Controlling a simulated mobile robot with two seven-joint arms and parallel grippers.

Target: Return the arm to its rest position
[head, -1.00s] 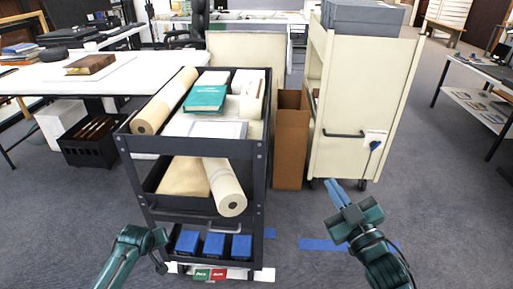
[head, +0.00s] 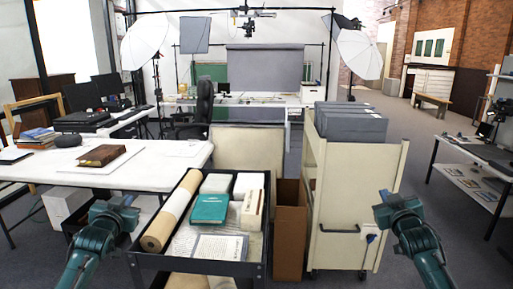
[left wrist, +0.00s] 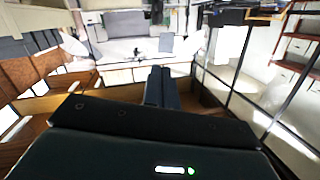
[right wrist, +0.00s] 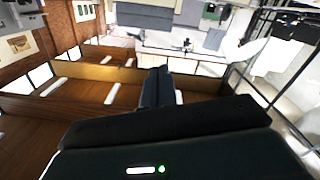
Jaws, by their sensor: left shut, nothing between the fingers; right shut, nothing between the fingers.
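My left gripper (head: 124,202) is raised at the lower left of the head view, left of the dark cart. In the left wrist view its two dark fingers (left wrist: 161,88) lie together with nothing between them. My right gripper (head: 386,197) is raised at the lower right, in front of the cream trolley's right side. In the right wrist view its fingers (right wrist: 156,88) are also closed together and empty. Both arms are bent, with the grippers pointing away from me. Neither gripper touches anything that I can see.
The dark cart (head: 250,268) carries a teal book (head: 210,208), a rolled tube (head: 170,212) and boxes. A brown bin (head: 290,225) stands between it and the cream trolley (head: 350,190), which bears grey boxes (head: 350,122). A white table (head: 140,172) is at left.

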